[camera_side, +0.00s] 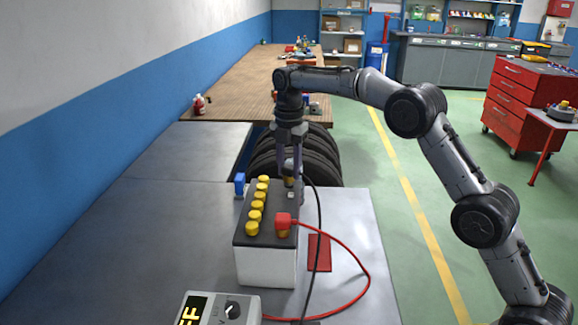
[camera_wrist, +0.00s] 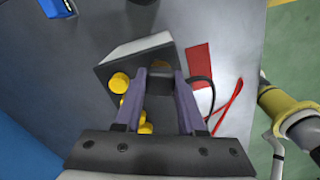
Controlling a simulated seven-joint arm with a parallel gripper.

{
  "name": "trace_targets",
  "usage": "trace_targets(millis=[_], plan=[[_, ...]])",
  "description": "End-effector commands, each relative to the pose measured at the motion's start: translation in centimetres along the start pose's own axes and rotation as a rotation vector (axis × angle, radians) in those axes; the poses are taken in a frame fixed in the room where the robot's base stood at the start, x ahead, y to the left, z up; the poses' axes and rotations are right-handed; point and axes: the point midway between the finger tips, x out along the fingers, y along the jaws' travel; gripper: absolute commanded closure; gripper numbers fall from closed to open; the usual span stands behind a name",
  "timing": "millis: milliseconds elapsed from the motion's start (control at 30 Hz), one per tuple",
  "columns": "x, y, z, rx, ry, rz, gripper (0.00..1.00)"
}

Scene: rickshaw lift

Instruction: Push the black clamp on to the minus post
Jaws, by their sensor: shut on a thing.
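My gripper (camera_side: 290,178) points down over the far right corner of the battery (camera_side: 265,265), which has a white body and a dark top. It is shut on the black clamp, which shows as a dark block between the fingers in the wrist view (camera_wrist: 160,82). A black cable (camera_side: 319,215) runs from the clamp down past the battery's right side. The clamp is at or just above the battery top; I cannot tell whether it touches the minus post, which the clamp and fingers hide. The red clamp (camera_side: 284,220) sits at the near right corner.
Several yellow caps (camera_side: 256,205) line the battery top. A red pad (camera_side: 320,254) lies to its right, with a red cable (camera_side: 358,262) looping past. A blue object (camera_side: 240,184) stands behind left. A charger box (camera_side: 220,307) is in front. The bench left of the battery is clear.

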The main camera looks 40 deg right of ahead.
Motion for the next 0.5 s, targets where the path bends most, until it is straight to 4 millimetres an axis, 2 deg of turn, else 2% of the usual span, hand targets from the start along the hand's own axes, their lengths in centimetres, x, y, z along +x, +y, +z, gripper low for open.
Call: trace_targets(millis=[500], plan=[[0.67,-0.03,-0.01,0.0,0.0,-0.001,1.0]])
